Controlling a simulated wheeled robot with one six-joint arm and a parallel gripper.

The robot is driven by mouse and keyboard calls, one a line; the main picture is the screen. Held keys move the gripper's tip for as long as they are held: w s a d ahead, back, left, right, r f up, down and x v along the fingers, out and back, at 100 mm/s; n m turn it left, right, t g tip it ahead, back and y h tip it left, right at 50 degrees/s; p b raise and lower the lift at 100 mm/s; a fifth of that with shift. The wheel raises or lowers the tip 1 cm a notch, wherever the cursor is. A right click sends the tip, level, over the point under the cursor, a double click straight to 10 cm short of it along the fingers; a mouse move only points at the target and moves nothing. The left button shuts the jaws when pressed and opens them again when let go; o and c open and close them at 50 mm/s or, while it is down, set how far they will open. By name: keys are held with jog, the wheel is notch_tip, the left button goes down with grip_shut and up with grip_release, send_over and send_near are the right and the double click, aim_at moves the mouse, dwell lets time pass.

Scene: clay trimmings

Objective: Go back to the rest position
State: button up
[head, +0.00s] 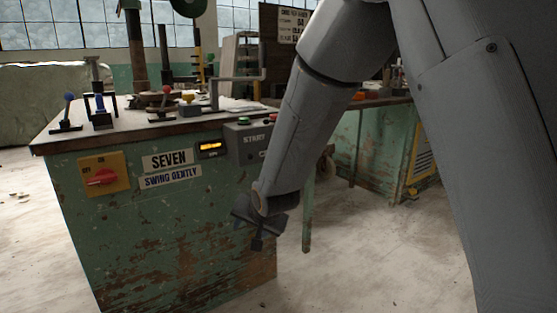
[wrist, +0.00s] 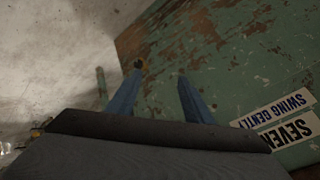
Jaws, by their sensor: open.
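My arm hangs down in the right half of the head view, with my gripper (head: 257,232) at its end. The gripper is in front of the right part of a worn green workbench (head: 130,240), below the bench top. In the wrist view my gripper (wrist: 160,78) shows two blue fingers spread apart with nothing between them. The bench's chipped green face (wrist: 220,50) lies beyond the fingers; I cannot tell how far away.
The bench front carries a red rotary switch (head: 102,178), a small lit display (head: 211,148), a START box (head: 250,140) and SEVEN and SWING GENTLY labels. Small levers (head: 67,115) stand on top. A second green bench (head: 375,150) stands behind my arm. Pale floor (head: 360,260) is open at lower right.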

jog(key=s+d+r+n+g+h, duration=0.1)
jog(key=s+d+r+n+g, duration=0.15)
jog(key=s, duration=0.95)
jog(key=s+d+r+n+g, duration=0.2)
jog(key=s+r+n, duration=0.15)
jog(key=s, duration=0.85)
jog(key=s+d+r+n+g+h, duration=0.1)
jog(key=s+d+r+n+g, duration=0.2)
jog(key=s, duration=0.9)
jog(key=d+r+m+h+p, duration=0.1)
jog(key=d+r+m+p, duration=0.2)
jog(key=d+r+p, duration=0.7)
jog(key=d+r+m+p, duration=0.3)
jog(key=d+r+p, duration=0.6)
jog(key=p, duration=1.6)
notch_tip(320, 180, up, 7)
jog(key=shift+d+f+h, duration=0.1)
jog(key=shift+d+h, duration=0.3)
jog(key=shift+s+a, duration=0.1)
jog(key=shift+a, duration=0.05)
